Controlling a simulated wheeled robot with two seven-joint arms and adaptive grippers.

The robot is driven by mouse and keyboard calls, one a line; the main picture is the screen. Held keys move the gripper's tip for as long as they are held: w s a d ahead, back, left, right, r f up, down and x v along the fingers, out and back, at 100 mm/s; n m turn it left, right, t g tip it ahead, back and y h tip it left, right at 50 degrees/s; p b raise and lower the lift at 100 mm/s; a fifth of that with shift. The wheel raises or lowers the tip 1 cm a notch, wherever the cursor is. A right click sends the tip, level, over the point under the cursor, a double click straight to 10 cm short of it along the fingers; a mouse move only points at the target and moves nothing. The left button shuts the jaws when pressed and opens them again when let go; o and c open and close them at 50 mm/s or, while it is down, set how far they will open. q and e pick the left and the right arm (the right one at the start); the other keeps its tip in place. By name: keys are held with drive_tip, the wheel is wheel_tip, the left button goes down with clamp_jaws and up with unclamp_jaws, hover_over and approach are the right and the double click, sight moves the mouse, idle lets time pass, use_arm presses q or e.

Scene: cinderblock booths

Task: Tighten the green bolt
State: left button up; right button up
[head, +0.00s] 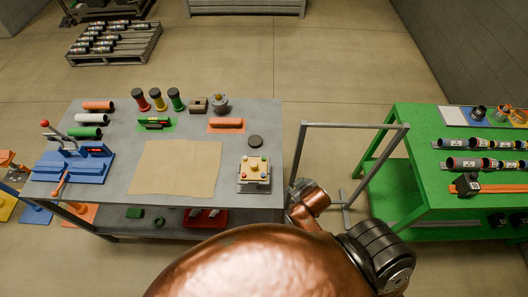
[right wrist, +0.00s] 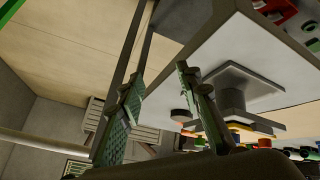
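A pale block (head: 254,186) with several small coloured bolts on top stands at the right front of the grey table (head: 215,190). The bolts are too small to pick out the green one surely. My right gripper (head: 298,188) is just off the table's right edge, close to the block, partly hidden by my copper arm. In the right wrist view my right gripper (right wrist: 160,76) has its two green-padded fingers apart with nothing between them. My left gripper is not in view.
A tan mat (head: 178,168) lies left of the block, and a dark round disc (head: 255,141) behind it. A blue press (head: 75,168) stands at the far left. A grey metal frame (head: 350,126) stands between the table and a green workbench (head: 400,150).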

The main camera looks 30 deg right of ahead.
drive_tip(key=w+a+r+n+t+y, duration=0.1)
drive_tip(key=w+a+r+n+t, duration=0.2)
drive_tip(key=w+r, duration=0.45)
drive_tip(key=w+a+r+n+t, duration=0.25)
drive_tip(key=w+r+t, duration=0.2)
drive_tip(key=r, duration=0.65)
drive_tip(key=w+a+r+n+t+y, duration=0.1)
drive_tip(key=w+a+r+n+t, duration=0.2)
drive_tip(key=w+r, duration=0.5)
drive_tip(key=w+a+r+n+t+y, duration=0.1)
drive_tip(key=a+r+n+t+y, duration=0.1)
drive_tip(key=a+r+n+y, duration=0.65)
drive_tip(key=s+a+f+n+g+y, duration=0.1)
drive_tip(key=s+a+n+g+y, duration=0.1)
drive_tip(key=a+n+g+y, duration=0.45)
drive_tip(key=s+a+f+n+g+y, duration=0.1)
drive_tip(key=s+a+n+g, duration=0.15)
drive_tip(key=a+n, duration=0.8)
drive_tip(key=n+g+h, duration=1.1)
drive_tip(key=h, duration=0.4)
hover_over(264, 158)
wheel_tip(264, 158, down, 20)
drive_tip(key=shift+w+r+p, duration=0.1)
drive_tip(key=shift+w+p, duration=0.05)
drive_tip(key=shift+p, duration=0.25)
drive_tip(key=shift+m, duration=0.3)
wheel_tip(264, 158, down, 7)
drive_tip(key=shift+r+p, duration=0.2)
drive_tip(key=shift+p, duration=0.85)
drive_tip(key=shift+f, duration=0.4)
